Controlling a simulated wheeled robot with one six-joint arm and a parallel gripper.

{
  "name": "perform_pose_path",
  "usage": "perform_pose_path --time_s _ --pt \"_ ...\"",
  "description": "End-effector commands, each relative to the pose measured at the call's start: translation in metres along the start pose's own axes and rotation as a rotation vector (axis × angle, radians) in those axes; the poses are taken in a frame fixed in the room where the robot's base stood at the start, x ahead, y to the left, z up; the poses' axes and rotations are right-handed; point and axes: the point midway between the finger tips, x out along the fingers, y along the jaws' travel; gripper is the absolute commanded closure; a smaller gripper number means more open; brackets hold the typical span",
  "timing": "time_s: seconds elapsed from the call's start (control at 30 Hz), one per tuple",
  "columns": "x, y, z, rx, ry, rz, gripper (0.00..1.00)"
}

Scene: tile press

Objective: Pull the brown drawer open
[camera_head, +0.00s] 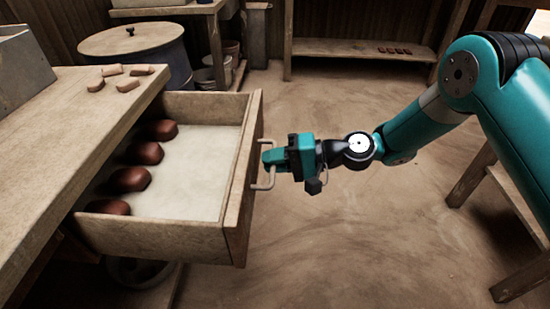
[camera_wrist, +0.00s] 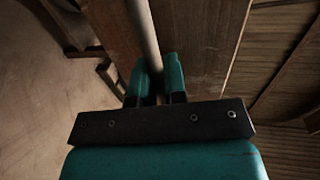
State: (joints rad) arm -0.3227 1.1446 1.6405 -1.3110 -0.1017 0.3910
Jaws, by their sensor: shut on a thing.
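The brown drawer (camera_head: 238,185) stands well out from under the workbench, open, in the head view. Several reddish-brown rounded lumps lie in a row along its left part, and the rest of its pale floor is bare. A light metal bar handle (camera_head: 267,184) is on its front. My gripper (camera_head: 268,158) is at the handle, shut on it, with the arm reaching in from the right. In the wrist view the teal fingers (camera_wrist: 160,80) close around the handle bar (camera_wrist: 143,32), which runs up between them.
The workbench top (camera_head: 60,130) carries several small clay pieces (camera_head: 113,78) and a grey metal box (camera_head: 20,70) at the left. A lidded barrel (camera_head: 135,45) stands behind. A low shelf (camera_head: 360,50) is at the back. The floor right of the drawer is clear.

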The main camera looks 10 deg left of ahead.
Motion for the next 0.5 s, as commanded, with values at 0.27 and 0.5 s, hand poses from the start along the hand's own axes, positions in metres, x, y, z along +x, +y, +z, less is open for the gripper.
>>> perform_pose_path --time_s 0.27,0.5 --pt "-0.0007 0.0001 -0.0001 0.0 0.0 0.0 0.65" --pt "-0.0009 0.0001 -0.0003 0.0 0.001 0.0 0.63"
